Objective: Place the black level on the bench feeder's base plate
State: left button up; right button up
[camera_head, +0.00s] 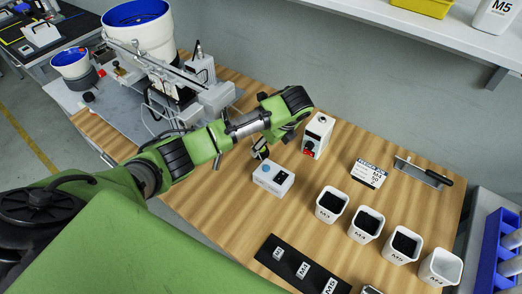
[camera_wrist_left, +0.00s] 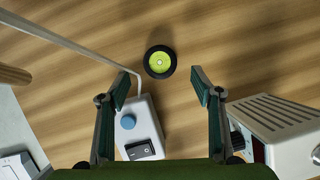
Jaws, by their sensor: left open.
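The black level (camera_wrist_left: 160,62) shows in the left wrist view as a round black disc with a yellow-green centre, lying on the wooden bench. I cannot make it out in the head view. My left gripper (camera_wrist_left: 161,88) is open and empty above the bench, its two fingers apart, with the level just beyond the fingertips and between their lines. In the head view my left gripper (camera_head: 262,150) points down at the bench, partly hidden by its own arm. The bench feeder's grey base plate (camera_head: 118,122) is at the left, under the white-and-blue bowls. My right gripper is not in view.
A grey box with a blue button (camera_head: 273,178) and a white device (camera_head: 318,134) stand close to the left gripper. Several white bins, including one bin (camera_head: 332,204), a black label tray (camera_head: 272,246) and a scraper (camera_head: 424,172) occupy the bench's right side.

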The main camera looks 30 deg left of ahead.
aim_at(263, 150)
pick_arm(q)
jog(key=x, duration=0.4)
jog(key=shift+w+a+f, duration=0.15)
jog(key=shift+a+f, duration=0.05)
jog(key=shift+c, duration=0.3)
jog(key=c, duration=1.5)
jog(key=shift+o, duration=0.2)
